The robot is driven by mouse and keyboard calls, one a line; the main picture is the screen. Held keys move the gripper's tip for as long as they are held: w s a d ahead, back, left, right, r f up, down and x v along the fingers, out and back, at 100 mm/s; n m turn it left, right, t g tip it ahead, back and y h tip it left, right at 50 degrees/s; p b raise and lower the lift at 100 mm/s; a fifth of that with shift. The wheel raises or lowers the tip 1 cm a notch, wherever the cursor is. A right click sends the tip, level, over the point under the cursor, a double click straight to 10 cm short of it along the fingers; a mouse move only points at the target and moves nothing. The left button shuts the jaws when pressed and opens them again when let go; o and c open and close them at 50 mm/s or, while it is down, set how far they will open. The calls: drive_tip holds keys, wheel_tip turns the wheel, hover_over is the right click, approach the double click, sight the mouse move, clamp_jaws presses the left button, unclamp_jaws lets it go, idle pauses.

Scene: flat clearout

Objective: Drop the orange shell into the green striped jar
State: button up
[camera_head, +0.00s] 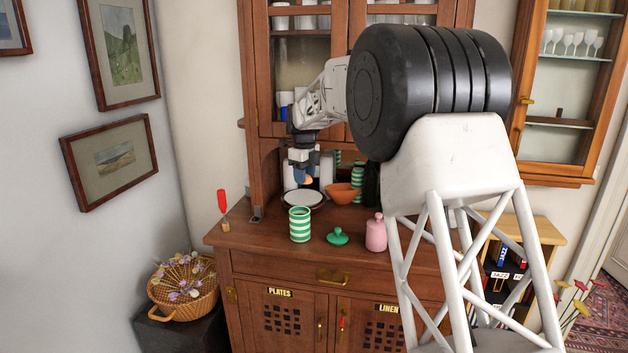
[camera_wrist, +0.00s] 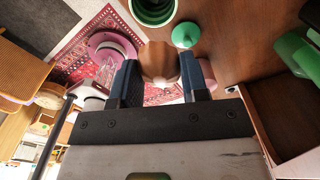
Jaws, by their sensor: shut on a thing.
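My gripper (camera_head: 303,178) hangs above the counter, behind and above the green striped jar. In the wrist view its two blue fingers are shut on the orange shell (camera_wrist: 160,62), which looks tan-orange and is partly hidden between them. The green striped jar (camera_head: 300,225) stands upright and open near the counter's front edge. In the wrist view the jar's round green mouth (camera_wrist: 153,12) shows at the top edge, beyond the shell and apart from it. The green lid (camera_head: 338,237) lies on the counter to the right of the jar.
A white plate (camera_head: 303,198) and an orange bowl (camera_head: 342,194) sit behind the jar. A pink lidded jar (camera_head: 376,234) stands to the right of the lid. A red-handled tool (camera_head: 222,208) stands at the counter's left end. The wooden cabinet (camera_head: 255,90) rises behind.

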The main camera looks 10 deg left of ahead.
drive_tip(key=shift+f, duration=0.15)
idle(0.3)
drive_tip(key=shift+f, duration=2.8)
drive_tip(key=o, duration=1)
drive_tip(key=shift+r, duration=3.9)
